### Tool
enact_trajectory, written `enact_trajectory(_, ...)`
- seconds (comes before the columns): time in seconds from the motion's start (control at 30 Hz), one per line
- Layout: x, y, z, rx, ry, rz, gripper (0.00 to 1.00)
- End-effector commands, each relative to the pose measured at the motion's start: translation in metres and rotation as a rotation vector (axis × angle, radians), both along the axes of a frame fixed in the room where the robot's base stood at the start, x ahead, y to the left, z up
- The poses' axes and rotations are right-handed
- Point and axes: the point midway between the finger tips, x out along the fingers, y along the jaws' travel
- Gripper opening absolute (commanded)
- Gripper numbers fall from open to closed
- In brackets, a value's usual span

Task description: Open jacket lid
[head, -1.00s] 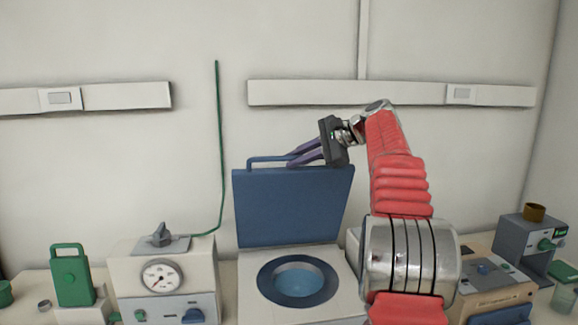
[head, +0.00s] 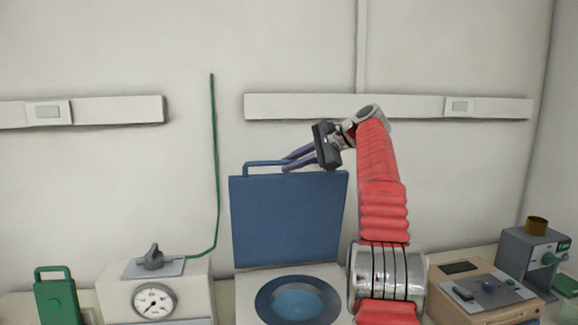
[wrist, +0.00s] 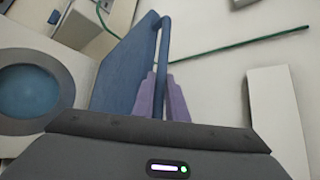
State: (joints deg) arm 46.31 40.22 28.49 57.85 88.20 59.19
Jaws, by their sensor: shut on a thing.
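The blue jacket lid (head: 288,220) stands raised, close to upright, behind a round opening with a dark blue ring (head: 262,300) and pale blue inside. A blue bar handle (head: 262,164) runs along the lid's top edge. My gripper (head: 288,164) is at the right part of that handle, its purple fingers shut on it. In the wrist view the lid (wrist: 125,70) is seen edge-on, and the handle (wrist: 164,50) passes between the two purple fingers of my gripper (wrist: 162,85). The round opening (wrist: 30,90) lies at the left there, uncovered.
A white unit with a dial gauge (head: 154,300) and grey knob stands left of the bath, with a green hose (head: 215,150) rising behind it. A green handled block (head: 57,300) is at far left. A tan box (head: 480,295) and a grey machine (head: 530,260) stand right.

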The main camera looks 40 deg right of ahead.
Motion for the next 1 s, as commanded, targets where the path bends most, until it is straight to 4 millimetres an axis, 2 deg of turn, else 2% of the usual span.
enact_trajectory(0.13, 0.0009, -0.0067, -0.0048, 0.002, 0.008, -0.006, 0.0)
enact_trajectory(0.67, 0.0013, -0.0071, -0.0039, 0.002, 0.008, -0.006, 0.0)
enact_trajectory(0.7, 0.0013, -0.0071, -0.0039, 0.002, 0.008, -0.006, 0.13)
enact_trajectory(0.8, 0.0012, -0.0071, -0.0039, 0.002, 0.008, -0.006, 0.2)
enact_trajectory(1.0, 0.0011, -0.0074, -0.0044, 0.003, 0.01, -0.006, 0.2)
